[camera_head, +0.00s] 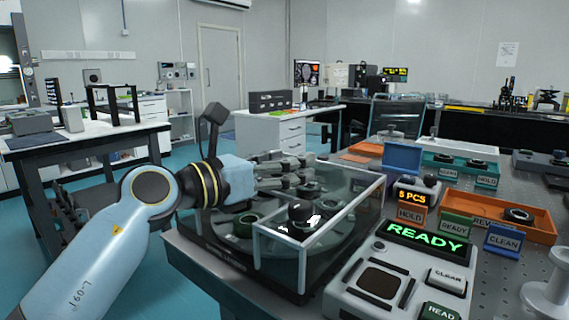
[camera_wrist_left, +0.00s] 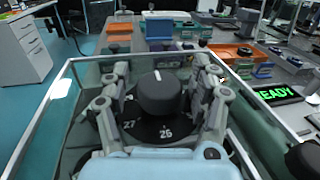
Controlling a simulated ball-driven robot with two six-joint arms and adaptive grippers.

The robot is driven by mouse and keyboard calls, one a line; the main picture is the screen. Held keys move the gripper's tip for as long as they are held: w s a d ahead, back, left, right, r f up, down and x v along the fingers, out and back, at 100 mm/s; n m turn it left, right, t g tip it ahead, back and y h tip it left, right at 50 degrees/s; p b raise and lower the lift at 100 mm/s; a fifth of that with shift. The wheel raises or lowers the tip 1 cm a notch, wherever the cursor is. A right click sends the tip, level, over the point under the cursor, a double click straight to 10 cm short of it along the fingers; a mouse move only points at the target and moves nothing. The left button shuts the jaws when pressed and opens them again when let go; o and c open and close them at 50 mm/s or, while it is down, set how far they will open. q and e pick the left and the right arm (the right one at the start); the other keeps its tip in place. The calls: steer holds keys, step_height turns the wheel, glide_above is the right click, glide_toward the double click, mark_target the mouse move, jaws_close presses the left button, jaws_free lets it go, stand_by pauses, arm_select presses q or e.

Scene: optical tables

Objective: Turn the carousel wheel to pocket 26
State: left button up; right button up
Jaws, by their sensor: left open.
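The carousel (camera_head: 345,215) is a dark-based unit under a clear cover, with round pockets visible inside. In the left wrist view a black knob (camera_wrist_left: 158,95) with a white line on top stands on a black dial (camera_wrist_left: 150,130). The numbers 27 and 26 show on the near side of the dial; 26 is nearly straight below the knob. The white line points away from the camera. My left gripper (camera_wrist_left: 160,68) is open, with its fingers on both sides of the knob; contact is unclear. It also shows in the head view (camera_head: 284,174). My right gripper is not in view.
A console (camera_head: 400,285) with a green READY display (camera_head: 427,238) stands at right.

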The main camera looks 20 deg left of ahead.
arm_select(q)
steer(key=c, duration=1.1)
jaws_close()
steer(key=shift+w+d, duration=0.1)
steer(key=shift+f, duration=0.1)
